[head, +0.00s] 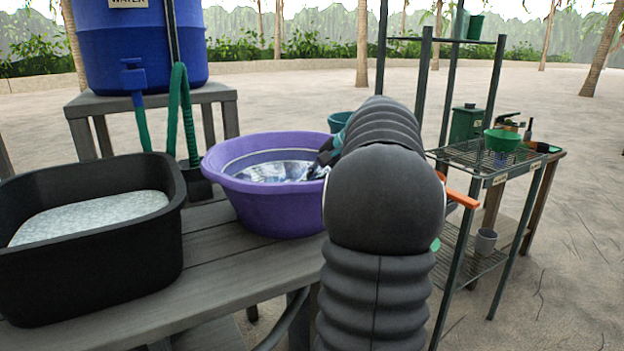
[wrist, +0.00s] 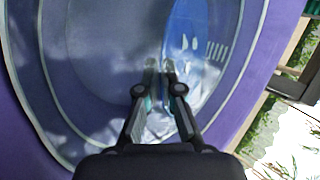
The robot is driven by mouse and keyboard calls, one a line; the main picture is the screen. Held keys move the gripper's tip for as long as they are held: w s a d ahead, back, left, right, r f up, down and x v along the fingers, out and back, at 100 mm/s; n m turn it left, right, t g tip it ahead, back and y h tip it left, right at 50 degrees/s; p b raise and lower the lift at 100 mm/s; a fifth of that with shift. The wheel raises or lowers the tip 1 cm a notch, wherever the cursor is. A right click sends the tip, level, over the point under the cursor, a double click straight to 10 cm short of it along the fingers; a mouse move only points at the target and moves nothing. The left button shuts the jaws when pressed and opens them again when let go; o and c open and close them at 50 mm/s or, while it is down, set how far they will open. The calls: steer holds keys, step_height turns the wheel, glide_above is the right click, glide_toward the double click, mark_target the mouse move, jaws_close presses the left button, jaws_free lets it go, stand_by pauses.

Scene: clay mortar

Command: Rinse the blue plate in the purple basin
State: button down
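The purple basin (head: 277,207) stands on the grey bench and holds clear, reflecting water (head: 275,172). It fills most of the wrist view (wrist: 262,60). My gripper (wrist: 160,66) reaches down into the basin, its two fingertips close together with a narrow gap. A bright blue area (wrist: 200,22) with pale marks lies just right of the fingertips, inside the basin. I cannot tell whether it is the blue plate or a reflection, nor whether the fingers pinch it. In the head view my arm covers the basin's right side, and no plate shows.
A black tub (head: 90,262) with pale contents stands left of the basin on the bench (head: 225,262). Behind are a blue water barrel (head: 140,50) and a green hose (head: 182,110). A wire rack (head: 480,158) with a green bowl (head: 502,140) stands right.

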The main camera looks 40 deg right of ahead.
steer(key=shift+r, duration=0.2)
steer(key=shift+w+a, duration=0.1)
steer(key=shift+w+a, duration=0.25)
steer(key=shift+a, duration=0.2)
steer(key=shift+s+d+f+p, duration=0.1)
steer(key=shift+s+d+p, duration=0.25)
steer(key=shift+d, duration=0.15)
steer(key=shift+s+d+p, duration=0.25)
steer(key=shift+d+p, duration=0.05)
steer(key=shift+d, duration=0.2)
steer(key=shift+a, duration=0.1)
steer(key=shift+w+a, duration=0.55)
steer(key=shift+a, duration=0.3)
steer(key=shift+s+d, duration=0.3)
steer(key=shift+d, duration=0.2)
steer(key=shift+s+d, duration=0.25)
steer(key=shift+d, duration=0.2)
